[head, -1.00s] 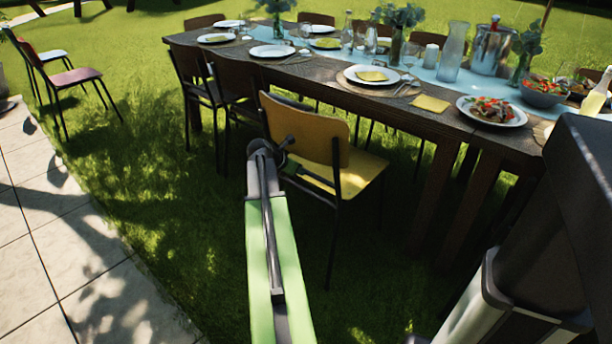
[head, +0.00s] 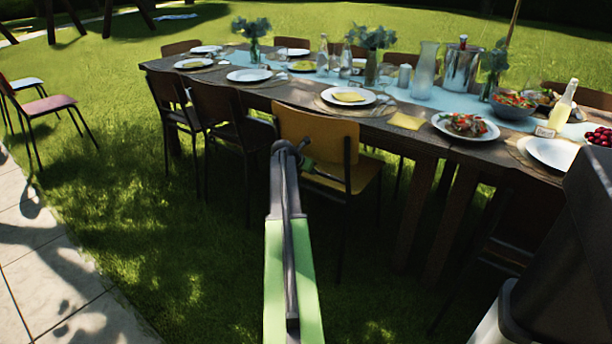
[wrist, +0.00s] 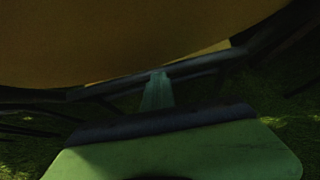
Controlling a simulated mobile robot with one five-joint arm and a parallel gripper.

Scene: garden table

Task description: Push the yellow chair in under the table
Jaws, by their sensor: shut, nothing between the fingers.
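The yellow chair (head: 318,138) stands upright on the grass at the near long side of the table (head: 205,72). Its backrest is close to the table edge and overlaps it in the head view. Part of its seat (head: 362,174) shows below the table edge. My gripper (head: 288,152) is shut and empty at the back of the chair, by the left part of the backrest. In the wrist view the fingertips (wrist: 158,88) are at a dark frame bar below the yellow backrest (wrist: 140,40). I cannot tell whether they touch it.
Dark chairs (head: 220,115) stand close on the left along the same side. The table bears plates, a salad bowl (head: 512,103), bottles and vases. A red chair (head: 48,106) stands apart at far left, near the paving (head: 40,285). Grass in front of the table is open.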

